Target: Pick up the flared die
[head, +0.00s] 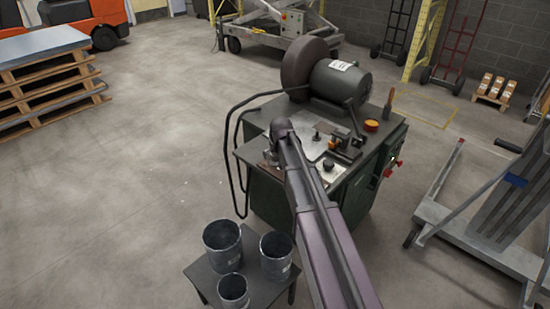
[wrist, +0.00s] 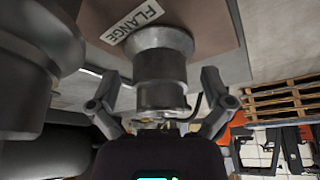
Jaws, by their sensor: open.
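A dark grey metal die (wrist: 160,82) with a wide flared end shows in the middle of the wrist view. Its flared end is against a brown surface, beside a white label reading FLANGE (wrist: 132,22). My gripper (wrist: 161,74) is open, with one finger on each side of the die and a visible gap on both sides. In the head view my arm reaches over the green machine bench (head: 265,190) and hides the gripper and the die.
A large dark rounded body (wrist: 30,75) is close on the left in the wrist view. The bench carries a motor (head: 340,85) and a small clamp-like fixture (head: 345,148). Several dark buckets (head: 223,245) stand on a low table in front. Open floor lies left.

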